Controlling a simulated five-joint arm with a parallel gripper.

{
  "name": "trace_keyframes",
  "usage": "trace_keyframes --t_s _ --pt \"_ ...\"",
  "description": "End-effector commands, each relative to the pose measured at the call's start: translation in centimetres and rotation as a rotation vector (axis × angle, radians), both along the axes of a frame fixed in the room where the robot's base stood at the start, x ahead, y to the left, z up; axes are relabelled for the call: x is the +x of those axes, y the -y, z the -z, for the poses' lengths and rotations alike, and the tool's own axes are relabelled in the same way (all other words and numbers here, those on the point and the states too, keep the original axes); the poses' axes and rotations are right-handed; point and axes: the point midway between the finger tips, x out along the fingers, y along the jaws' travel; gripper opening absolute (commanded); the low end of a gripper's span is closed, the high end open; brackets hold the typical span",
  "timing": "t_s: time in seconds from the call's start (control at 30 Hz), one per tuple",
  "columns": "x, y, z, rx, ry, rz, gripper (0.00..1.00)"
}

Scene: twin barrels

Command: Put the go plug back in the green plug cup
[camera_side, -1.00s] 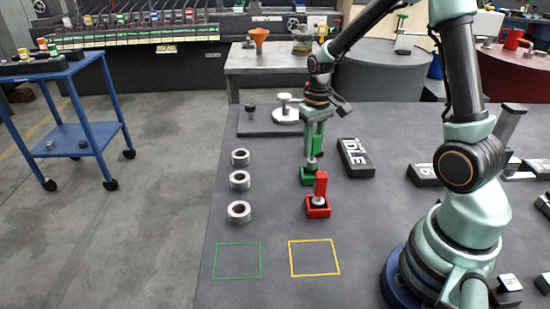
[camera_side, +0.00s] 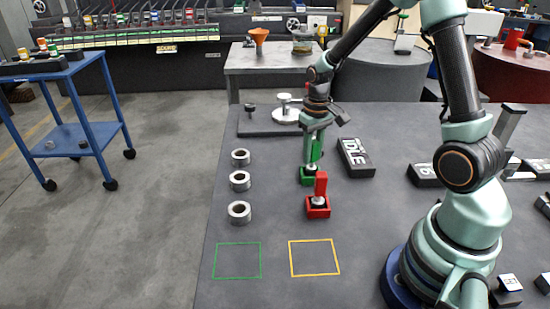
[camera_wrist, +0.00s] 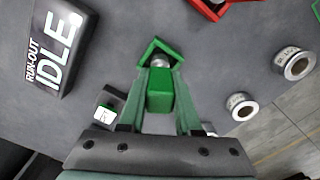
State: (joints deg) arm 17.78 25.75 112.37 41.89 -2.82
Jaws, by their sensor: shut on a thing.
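The green go plug (camera_side: 315,150) has a block handle and a grey metal lower end. My gripper (camera_side: 309,158) is shut on its handle and holds it roughly upright. The green plug cup (camera_side: 305,181) stands on the table right under the plug. In the wrist view the plug's handle (camera_wrist: 160,98) sits between my fingers (camera_wrist: 160,95), and its metal end reaches inside the green cup's rim (camera_wrist: 150,50). How deep the plug sits is hard to tell.
A red cup (camera_side: 318,213) with a red plug (camera_side: 321,184) stands just in front. Several metal rings (camera_side: 239,212) line the left side. The black IDLE block (camera_side: 356,158) lies to the right. Green (camera_side: 237,261) and yellow (camera_side: 314,258) outlined squares at the front are empty.

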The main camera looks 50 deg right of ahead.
Motion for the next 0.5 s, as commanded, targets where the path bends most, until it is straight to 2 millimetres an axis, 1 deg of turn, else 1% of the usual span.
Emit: trace_keyframes --t_s 0.37,0.4,0.47,0.5 --pt "-0.01 0.0 0.86 0.0 0.0 0.0 0.0" --pt "0.01 0.0 0.83 0.0 0.0 0.0 0.44" --pt "0.01 0.0 0.82 0.0 0.001 0.0 0.67" --pt "0.01 0.0 0.82 0.0 0.001 0.0 0.67"
